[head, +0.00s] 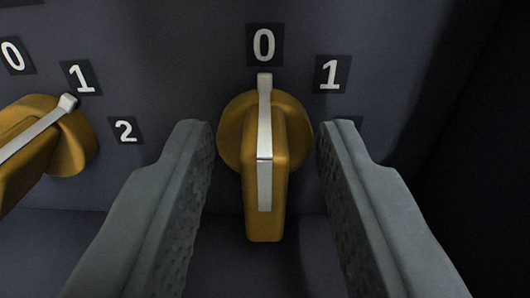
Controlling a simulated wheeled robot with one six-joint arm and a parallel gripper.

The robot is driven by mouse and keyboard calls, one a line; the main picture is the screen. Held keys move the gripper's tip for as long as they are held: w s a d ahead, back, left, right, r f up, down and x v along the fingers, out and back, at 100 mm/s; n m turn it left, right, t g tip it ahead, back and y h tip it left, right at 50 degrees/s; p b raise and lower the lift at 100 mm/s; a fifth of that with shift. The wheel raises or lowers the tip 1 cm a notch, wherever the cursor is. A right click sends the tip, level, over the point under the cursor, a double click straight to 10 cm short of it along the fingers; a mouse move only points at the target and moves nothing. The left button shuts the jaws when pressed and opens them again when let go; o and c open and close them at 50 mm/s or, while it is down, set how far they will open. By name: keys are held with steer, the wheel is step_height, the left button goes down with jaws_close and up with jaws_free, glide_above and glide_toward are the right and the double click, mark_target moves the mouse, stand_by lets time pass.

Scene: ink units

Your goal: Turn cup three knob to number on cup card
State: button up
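A gold knob (251,140) with a silver pointer strip is in the middle of the head view. Its pointer stands upright at the label 0 (264,45). The label 1 (331,75) is to its upper right. A further label on its right is mostly hidden behind my right finger. My gripper (263,130) is open, with one grey finger on each side of the knob's handle and a gap on both sides. No cup card shows, and I cannot tell which cup this knob belongs to.
A second gold knob (70,150) is at the left, its pointer turned to its label 1 (79,77). Its label 2 (126,130) lies between the two knobs. The dark panel (190,60) is flat, with a dark area at the far right.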

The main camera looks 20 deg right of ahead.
jaws_close()
steer(key=shift+d+m, duration=0.1)
steer(key=shift+m, duration=1.4)
jaws_free()
steer(key=shift+s, duration=0.15)
steer(key=v, duration=1.7)
steer(key=shift+s, duration=0.1)
